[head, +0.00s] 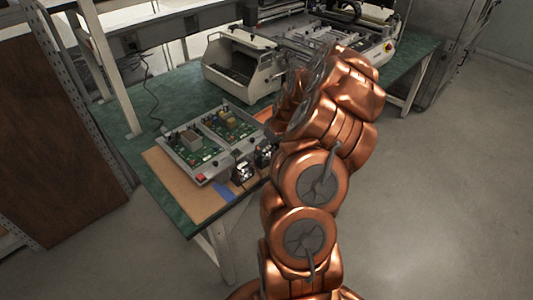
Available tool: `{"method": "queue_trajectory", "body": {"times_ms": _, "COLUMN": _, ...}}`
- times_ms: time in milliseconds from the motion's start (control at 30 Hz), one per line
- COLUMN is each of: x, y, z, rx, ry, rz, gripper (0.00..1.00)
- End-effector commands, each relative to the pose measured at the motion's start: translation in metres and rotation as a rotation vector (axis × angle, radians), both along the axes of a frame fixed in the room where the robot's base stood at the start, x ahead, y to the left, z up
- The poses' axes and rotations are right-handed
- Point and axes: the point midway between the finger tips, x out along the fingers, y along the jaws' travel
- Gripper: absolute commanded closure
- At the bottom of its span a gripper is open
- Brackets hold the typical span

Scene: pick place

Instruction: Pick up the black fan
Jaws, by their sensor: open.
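I cannot tell which is the task's fan. My gripper (318,66) is grey, at the far end of my arm, above the back part of the bench. It is open, apart from the fans, and partly hidden by my arm links.
A grey tray of green circuit boards (208,146) lies on a brown mat (163,167) with a blue patch (238,190). A grey machine (235,66) stands behind. A brown panel (50,140) is at left. The floor at right is clear.

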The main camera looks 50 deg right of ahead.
Motion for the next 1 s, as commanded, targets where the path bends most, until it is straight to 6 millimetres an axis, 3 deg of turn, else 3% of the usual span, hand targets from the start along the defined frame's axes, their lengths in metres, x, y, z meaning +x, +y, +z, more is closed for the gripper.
{"method": "queue_trajectory", "body": {"times_ms": 233, "x": 0.008, "y": 0.001, "z": -0.020, "rx": 0.002, "ry": 0.003, "rz": 0.002, "gripper": 0.00}}
{"method": "queue_trajectory", "body": {"times_ms": 533, "x": 0.010, "y": 0.000, "z": -0.025, "rx": 0.001, "ry": 0.001, "rz": 0.000, "gripper": 0.00}}
{"method": "queue_trajectory", "body": {"times_ms": 1000, "x": 0.010, "y": 0.000, "z": -0.025, "rx": 0.001, "ry": 0.001, "rz": -0.001, "gripper": 0.48}}
